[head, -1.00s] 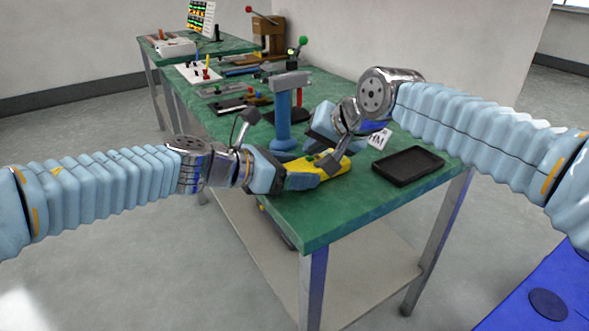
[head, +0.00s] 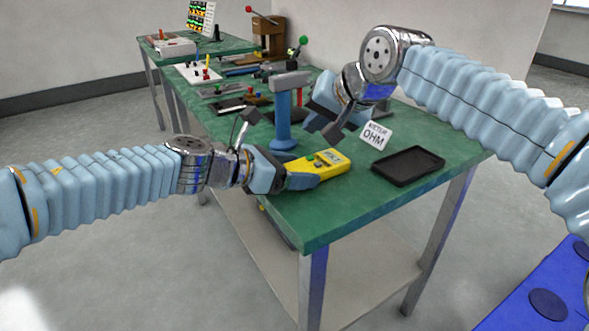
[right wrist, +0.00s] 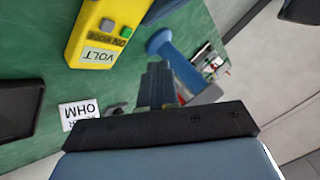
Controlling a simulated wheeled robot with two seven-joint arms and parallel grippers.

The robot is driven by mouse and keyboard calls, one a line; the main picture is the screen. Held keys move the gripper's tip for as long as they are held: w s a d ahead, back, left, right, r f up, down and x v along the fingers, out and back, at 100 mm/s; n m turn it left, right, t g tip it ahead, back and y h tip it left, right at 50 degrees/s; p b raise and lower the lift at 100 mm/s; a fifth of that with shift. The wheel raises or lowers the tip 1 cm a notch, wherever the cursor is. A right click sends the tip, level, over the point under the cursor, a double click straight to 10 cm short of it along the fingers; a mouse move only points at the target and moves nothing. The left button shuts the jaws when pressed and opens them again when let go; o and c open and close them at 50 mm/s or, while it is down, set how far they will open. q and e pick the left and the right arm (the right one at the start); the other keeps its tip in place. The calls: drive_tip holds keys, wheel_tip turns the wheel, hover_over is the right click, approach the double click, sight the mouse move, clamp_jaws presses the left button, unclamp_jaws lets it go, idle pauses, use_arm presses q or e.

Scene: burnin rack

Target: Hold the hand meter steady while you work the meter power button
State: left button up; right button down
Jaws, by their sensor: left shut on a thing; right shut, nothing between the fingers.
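The yellow hand meter (head: 331,160) lies near the front edge of the green table. It also shows in the right wrist view (right wrist: 77,38), with a VOLT label, a grey button (right wrist: 107,25) and a green button (right wrist: 126,32). Which one is the power button I cannot tell for sure. My left gripper (head: 303,181) is shut on the meter's near left end. My right gripper (head: 328,131) is shut and empty, above the table and apart from the meter; its closed fingers show in the right wrist view (right wrist: 157,78).
A blue post with a grey head (head: 284,120) stands just behind the meter. A white OHM card (head: 376,135) and a black tray (head: 408,166) are to the right. Several tools and fixtures crowd the table's back.

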use_arm(q)
drive_tip(key=o, duration=1.2)
use_arm(e)
wheel_tip(320, 180, up, 2)
drive_tip(key=shift+r, duration=0.1)
